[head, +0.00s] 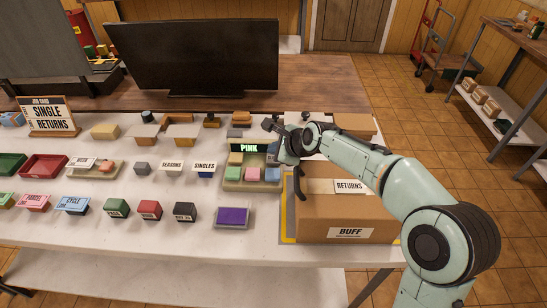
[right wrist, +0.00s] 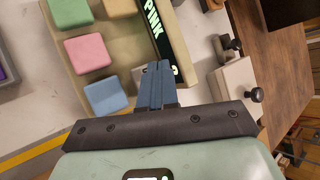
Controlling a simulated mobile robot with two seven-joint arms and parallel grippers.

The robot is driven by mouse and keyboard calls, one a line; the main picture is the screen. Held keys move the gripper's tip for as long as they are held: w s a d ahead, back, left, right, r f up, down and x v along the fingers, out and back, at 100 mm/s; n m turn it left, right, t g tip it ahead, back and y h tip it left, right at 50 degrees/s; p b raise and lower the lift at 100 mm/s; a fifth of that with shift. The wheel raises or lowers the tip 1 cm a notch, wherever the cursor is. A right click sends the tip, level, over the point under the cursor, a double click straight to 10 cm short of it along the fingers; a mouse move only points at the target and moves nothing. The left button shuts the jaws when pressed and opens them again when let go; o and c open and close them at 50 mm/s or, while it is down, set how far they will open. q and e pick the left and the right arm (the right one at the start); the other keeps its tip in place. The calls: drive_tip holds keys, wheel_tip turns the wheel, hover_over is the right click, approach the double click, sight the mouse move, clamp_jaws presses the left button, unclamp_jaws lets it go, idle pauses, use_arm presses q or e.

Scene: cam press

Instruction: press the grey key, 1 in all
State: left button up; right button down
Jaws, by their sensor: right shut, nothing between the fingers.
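The keypad (head: 228,184) is a beige box with a dark display reading PINK in green letters. In the right wrist view its keys show as green (right wrist: 70,10), orange (right wrist: 120,6), pink (right wrist: 88,53) and blue (right wrist: 105,95). A pale grey key (right wrist: 139,75) is beside my right gripper's fingers and partly hidden by them. My right gripper (right wrist: 155,72) is shut and empty, over the display side of the keypad. I cannot tell whether it touches the key. The right gripper (head: 286,158) also shows in the head view at the keypad's right side. My left gripper is not in view.
A cardboard box (head: 335,218) labelled BUFF stands right of the keypad. A purple-topped box (head: 233,216) is in front of it. Several small blocks and trays cover the table to the left. A dark monitor (head: 195,55) stands behind.

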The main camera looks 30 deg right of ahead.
drive_tip(key=shift+f, duration=0.1)
idle(0.7)
drive_tip(key=shift+f, duration=0.35)
drive_tip(key=shift+s+f+b, duration=0.25)
drive_tip(key=shift+f+b, duration=0.25)
drive_tip(key=shift+f, duration=0.6)
idle(0.8)
drive_tip(key=shift+r, duration=0.1)
drive_tip(key=shift+d+r+p, duration=0.15)
drive_tip(key=shift+r+p, duration=0.05)
drive_tip(key=shift+p, duration=0.1)
idle(0.3)
drive_tip(key=shift+r+p, duration=0.65)
drive_tip(key=shift+p, duration=0.05)
wheel_tip(320, 180, up, 4)
drive_tip(key=p, duration=0.3)
drive_tip(key=shift+d, duration=0.15)
drive_tip(key=shift+r+p, duration=0.2)
drive_tip(key=shift+p, duration=0.15)
